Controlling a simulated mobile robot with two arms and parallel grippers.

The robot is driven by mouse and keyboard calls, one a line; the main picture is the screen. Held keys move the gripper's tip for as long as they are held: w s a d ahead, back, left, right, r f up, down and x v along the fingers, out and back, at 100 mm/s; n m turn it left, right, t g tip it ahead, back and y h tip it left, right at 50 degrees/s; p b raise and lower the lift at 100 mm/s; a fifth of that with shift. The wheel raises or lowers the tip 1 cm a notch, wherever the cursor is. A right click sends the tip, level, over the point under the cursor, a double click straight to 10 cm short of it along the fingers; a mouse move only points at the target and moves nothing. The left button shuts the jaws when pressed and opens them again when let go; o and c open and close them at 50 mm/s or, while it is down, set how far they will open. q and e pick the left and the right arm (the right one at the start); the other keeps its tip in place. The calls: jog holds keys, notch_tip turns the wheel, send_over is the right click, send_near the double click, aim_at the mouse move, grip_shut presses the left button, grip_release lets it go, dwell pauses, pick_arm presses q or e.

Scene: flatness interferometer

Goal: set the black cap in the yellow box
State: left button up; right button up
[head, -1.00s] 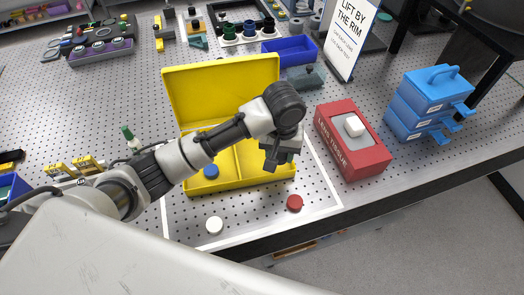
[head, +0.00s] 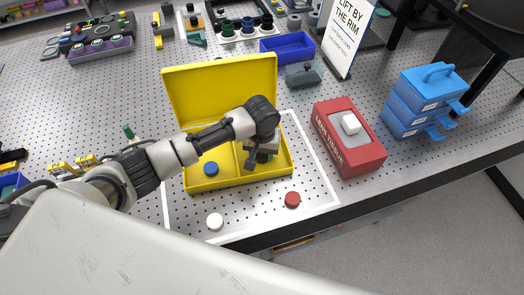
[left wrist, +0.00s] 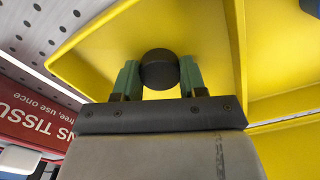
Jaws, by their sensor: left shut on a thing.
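The black cap (left wrist: 160,69) is between the green-padded fingertips of my left gripper (left wrist: 159,78) in the left wrist view, and the jaws are shut on it. In the head view my left gripper (head: 253,162) is over the right compartment of the open yellow box (head: 236,182), and the cap is hidden or too small to make out there. Yellow box floor and walls surround the cap in the left wrist view. I cannot tell whether the cap touches the floor. A blue cap (head: 210,169) lies in the left compartment. My right gripper is not in view.
A white cap (head: 215,221) and a red cap (head: 292,199) lie in front of the box. A red tissue box (head: 345,150) stands to its right, with blue stacked drawers (head: 415,115) beyond. The raised yellow lid (head: 220,95) stands behind the compartments.

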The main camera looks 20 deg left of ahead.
pick_arm(q)
jog(key=shift+f, duration=0.1)
jog(key=o, duration=0.9)
notch_tip(320, 180, up, 12)
jog(key=shift+r+b, duration=0.15)
jog(key=shift+b, duration=0.55)
